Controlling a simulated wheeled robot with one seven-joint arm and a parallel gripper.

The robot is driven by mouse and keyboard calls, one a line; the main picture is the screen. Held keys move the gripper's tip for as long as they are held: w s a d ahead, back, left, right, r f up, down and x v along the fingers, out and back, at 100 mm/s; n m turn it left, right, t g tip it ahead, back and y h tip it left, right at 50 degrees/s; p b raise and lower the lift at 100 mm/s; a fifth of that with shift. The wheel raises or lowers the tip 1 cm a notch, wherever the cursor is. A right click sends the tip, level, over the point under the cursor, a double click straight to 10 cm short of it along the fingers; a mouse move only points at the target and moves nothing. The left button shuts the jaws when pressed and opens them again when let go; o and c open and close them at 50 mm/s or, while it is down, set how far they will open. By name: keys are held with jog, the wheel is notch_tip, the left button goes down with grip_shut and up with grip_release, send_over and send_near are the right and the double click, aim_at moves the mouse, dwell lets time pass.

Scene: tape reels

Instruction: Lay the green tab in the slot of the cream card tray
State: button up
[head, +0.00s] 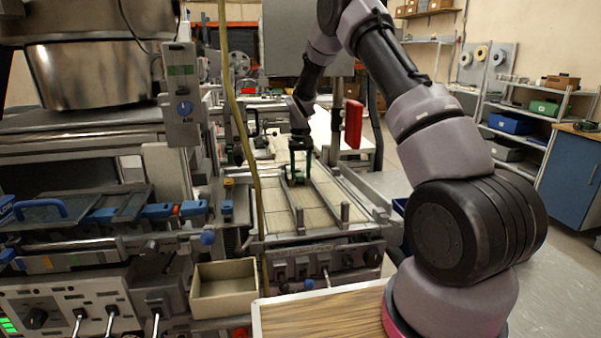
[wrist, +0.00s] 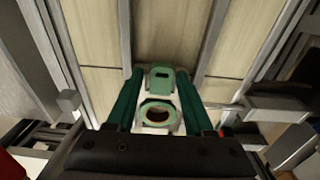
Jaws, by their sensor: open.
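In the wrist view, a green tab (wrist: 161,75) with a small dark slot at its far end and a round hole at its near end sits between my gripper's fingers. A pale part shows around it. My gripper (wrist: 158,74) has dark green fingers, spread apart either side of the tab; I see no clear grip on it. In the head view, my gripper (head: 300,165) points down over the cream-panelled bed of the machine, and the tab is too small to make out. A cream open-topped tray (head: 223,308) is at the machine's front, lower left of my gripper; no slot is discernible in it.
Metal rails (head: 325,197) run along the panelled bed near my gripper. A yellow-green hose (head: 243,135) hangs between the cream tray and the bed. A wood-topped table (head: 320,315) is in front. A red upright block (head: 353,124) stands right of the gripper.

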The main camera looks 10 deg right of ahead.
notch_tip(320, 180, up, 13)
notch_tip(320, 180, up, 11)
jog(key=m+t, duration=0.1)
jog(key=t, duration=0.1)
send_over(300, 176)
jog(key=s+d, duration=0.2)
jog(key=s, duration=0.5)
jog(key=s+d+r+m+t+y, duration=0.1)
jog(key=s+d+r+t, duration=0.1)
jog(key=s+r, duration=0.75)
jog(key=s+d+m+t+y, duration=0.1)
jog(key=s+m+t, duration=0.1)
jog(key=s, duration=1.9)
jog(key=shift+d+f+t, duration=0.2)
jog(key=shift+d+t, duration=0.2)
jog(key=shift+t, duration=0.2)
jog(key=shift+s, duration=0.1)
